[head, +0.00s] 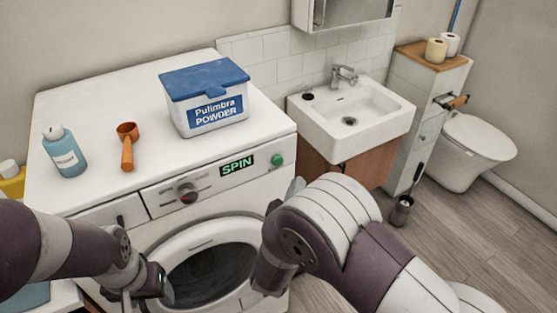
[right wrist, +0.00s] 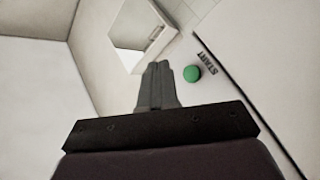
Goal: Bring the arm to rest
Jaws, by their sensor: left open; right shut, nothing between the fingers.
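My right arm reaches in from the right in the head view, its wrist bent in front of the washing machine (head: 105,85). The tip of my right gripper (head: 297,186) shows just right of and below the green button (head: 277,160), apart from it. In the right wrist view, the right gripper (right wrist: 158,70) is shut and empty, with the green button (right wrist: 192,73) marked START beside its fingers. My left gripper (head: 130,297) is low at the left, in front of the machine, open; its fingers are partly hidden. The machine's display (head: 237,165) reads SPIN.
On the machine top are a blue-lidded powder box (head: 205,105), an orange scoop (head: 127,145) and a blue bottle (head: 64,150). The round door (head: 215,228) is below the panel. A sink (head: 350,115), a cabinet and a toilet (head: 465,150) stand to the right.

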